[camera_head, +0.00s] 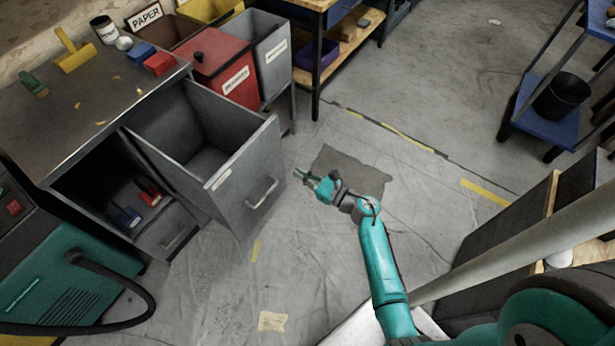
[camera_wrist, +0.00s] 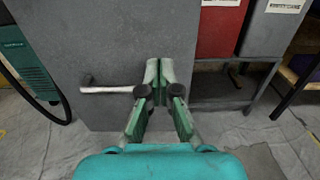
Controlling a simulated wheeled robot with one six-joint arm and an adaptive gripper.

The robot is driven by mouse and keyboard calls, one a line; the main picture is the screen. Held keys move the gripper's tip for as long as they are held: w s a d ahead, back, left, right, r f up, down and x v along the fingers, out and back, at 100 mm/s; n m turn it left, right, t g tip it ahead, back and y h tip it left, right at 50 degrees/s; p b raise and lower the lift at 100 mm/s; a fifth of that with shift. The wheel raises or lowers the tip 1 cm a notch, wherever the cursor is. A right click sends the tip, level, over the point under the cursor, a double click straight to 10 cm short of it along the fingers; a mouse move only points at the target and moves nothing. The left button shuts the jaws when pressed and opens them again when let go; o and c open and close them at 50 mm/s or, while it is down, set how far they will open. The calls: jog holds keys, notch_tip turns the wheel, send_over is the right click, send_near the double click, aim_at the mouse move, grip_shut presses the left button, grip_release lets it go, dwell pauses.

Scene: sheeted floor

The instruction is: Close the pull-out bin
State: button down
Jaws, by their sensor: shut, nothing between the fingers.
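The pull-out bin (camera_head: 236,193) is a grey metal bin pulled well out of the workbench cabinet, its open, empty-looking inside facing up. Its front panel carries a horizontal bar handle (camera_head: 262,191) and a small white label. My gripper (camera_head: 302,175) is to the right of the front panel in the head view, apart from the handle. In the wrist view my gripper (camera_wrist: 159,66) has its fingertips together, with nothing between them. The grey front panel (camera_wrist: 115,45) fills the middle left there, and the handle (camera_wrist: 108,89) lies left of the fingers.
A red bin (camera_head: 215,68) and grey bin (camera_head: 268,50) stand behind the open bin. A teal machine (camera_head: 65,270) with a black hose is at the lower left. A blue shelf cart (camera_head: 545,112) is at the right. The floor around my gripper is clear.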

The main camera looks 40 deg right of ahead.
aim_at(270, 157)
jog(key=x, duration=0.9)
jog(key=shift+w+a, duration=0.1)
